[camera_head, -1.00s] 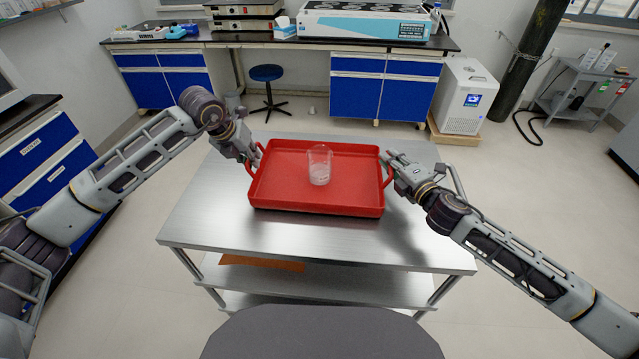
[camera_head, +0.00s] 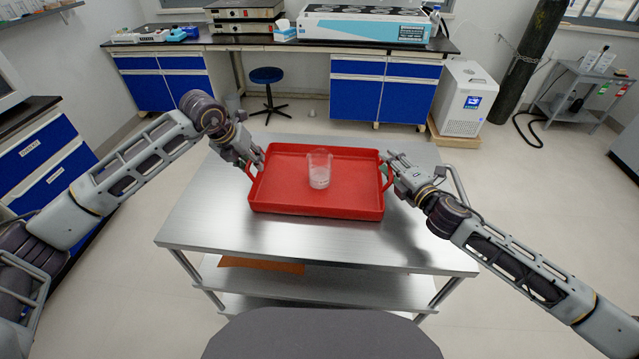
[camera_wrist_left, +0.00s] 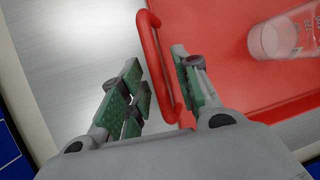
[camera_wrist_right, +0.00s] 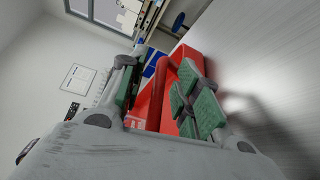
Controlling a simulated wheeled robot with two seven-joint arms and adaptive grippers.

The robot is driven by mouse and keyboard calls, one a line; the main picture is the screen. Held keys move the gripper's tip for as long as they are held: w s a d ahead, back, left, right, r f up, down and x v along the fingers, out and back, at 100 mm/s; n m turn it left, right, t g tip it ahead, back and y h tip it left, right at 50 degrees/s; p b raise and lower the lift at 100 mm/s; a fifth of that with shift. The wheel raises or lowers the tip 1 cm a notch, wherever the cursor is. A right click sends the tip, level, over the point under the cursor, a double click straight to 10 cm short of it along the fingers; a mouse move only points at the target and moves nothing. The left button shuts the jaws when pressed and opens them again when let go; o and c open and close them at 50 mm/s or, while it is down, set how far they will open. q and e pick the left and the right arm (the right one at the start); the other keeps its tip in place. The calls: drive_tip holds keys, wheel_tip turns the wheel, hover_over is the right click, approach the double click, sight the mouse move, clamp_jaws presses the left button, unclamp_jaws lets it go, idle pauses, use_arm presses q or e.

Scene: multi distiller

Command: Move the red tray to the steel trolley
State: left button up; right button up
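The red tray (camera_head: 285,196) rests on the top of the steel trolley (camera_head: 300,240), with a clear beaker (camera_head: 319,170) upright on it. My left gripper (camera_head: 256,163) is at the tray's left handle. In the left wrist view the fingers (camera_wrist_left: 158,92) are spread on either side of the red handle (camera_wrist_left: 155,55), with gaps showing. My right gripper (camera_head: 391,166) is at the right handle. In the right wrist view its fingers (camera_wrist_right: 162,97) stand apart with the handle (camera_wrist_right: 168,88) between them. The beaker also shows in the left wrist view (camera_wrist_left: 268,40).
Bare trolley top surrounds the tray at front and sides. A lower shelf holds an orange sheet (camera_head: 262,265). A blue stool (camera_head: 267,75) and a lab bench (camera_head: 260,42) stand behind. A white chiller (camera_head: 462,98) stands at the back right.

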use_arm(q)
drive_tip(key=shift+r, duration=0.1)
drive_tip(key=v, duration=1.2)
use_arm(e)
drive_tip(key=shift+s, duration=0.2)
idle(0.3)
drive_tip(key=shift+v, duration=5.75)
drive_tip(key=shift+d, duration=0.1)
use_arm(q)
drive_tip(key=shift+s, duration=0.1)
use_arm(e)
drive_tip(key=shift+s, duration=0.15)
